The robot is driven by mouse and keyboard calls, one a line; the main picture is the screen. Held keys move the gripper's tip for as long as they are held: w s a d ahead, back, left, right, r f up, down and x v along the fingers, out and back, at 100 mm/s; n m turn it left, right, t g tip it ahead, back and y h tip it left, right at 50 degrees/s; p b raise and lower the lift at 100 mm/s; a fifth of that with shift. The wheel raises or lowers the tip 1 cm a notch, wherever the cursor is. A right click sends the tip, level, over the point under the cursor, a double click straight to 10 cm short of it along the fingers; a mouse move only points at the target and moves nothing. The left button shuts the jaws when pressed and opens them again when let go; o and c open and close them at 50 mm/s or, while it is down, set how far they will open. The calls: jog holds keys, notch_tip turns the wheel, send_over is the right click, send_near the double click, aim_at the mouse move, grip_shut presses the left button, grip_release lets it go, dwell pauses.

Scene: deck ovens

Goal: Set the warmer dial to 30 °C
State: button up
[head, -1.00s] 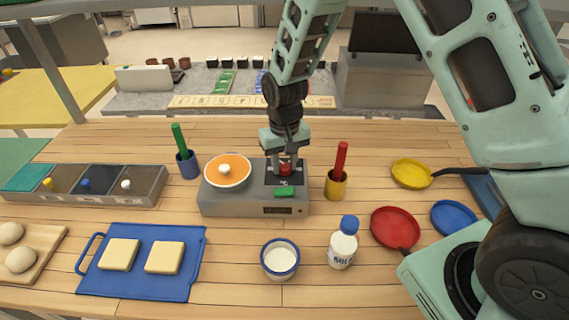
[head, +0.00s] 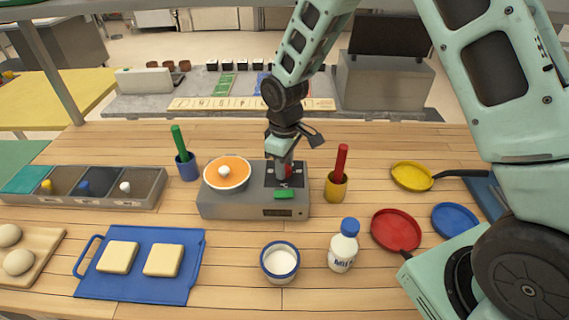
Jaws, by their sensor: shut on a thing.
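The warmer (head: 235,206) is a grey box in the middle of the wooden counter. Its red dial (head: 289,171) sits on a dark panel (head: 271,179) at the top right, partly hidden by my gripper. A green button (head: 284,194) lies in front of the dial, and a small display (head: 278,212) is on the front face, too small to read. My gripper (head: 283,175) points down over the panel and is shut on the red dial. The dial's markings are not readable.
An orange-topped pan (head: 227,183) with a white knob rests on the warmer's left side. A blue cup (head: 187,167) stands left and a yellow cup (head: 336,187) right of the warmer. A milk bottle (head: 343,250) and white bowl (head: 280,261) stand in front.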

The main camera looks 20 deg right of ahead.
dwell(0.4)
jog(key=o, duration=1)
jog(key=shift+r, duration=0.1)
notch_tip(320, 180, up, 17)
jog(key=shift+r+b, duration=0.15)
jog(key=shift+b, duration=1.1)
